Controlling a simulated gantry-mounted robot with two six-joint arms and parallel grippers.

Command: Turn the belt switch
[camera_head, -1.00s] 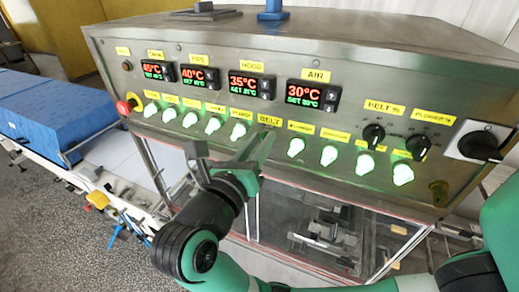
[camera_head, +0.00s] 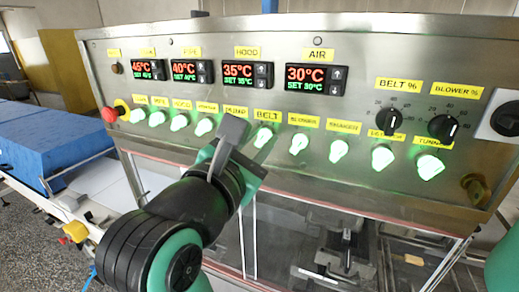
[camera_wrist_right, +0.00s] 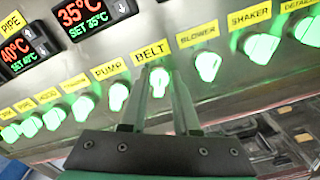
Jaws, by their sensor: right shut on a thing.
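The belt switch (camera_head: 262,137) is a green-lit knob on the steel panel, under the yellow BELT label (camera_head: 267,114). It also shows in the right wrist view (camera_wrist_right: 160,82), between the fingertips. My right gripper (camera_head: 248,142) is at the panel and shut on the belt switch; in the right wrist view its fingers (camera_wrist_right: 159,90) stand on either side of the knob. In the head view a finger hides the pump switch. My left gripper is not in view.
The blower switch (camera_head: 299,144) is close on the right of the belt switch, in a row of several lit knobs. A red emergency button (camera_head: 109,114) is at the panel's left. Temperature displays (camera_head: 319,78) and two black dials (camera_head: 442,127) sit above the row.

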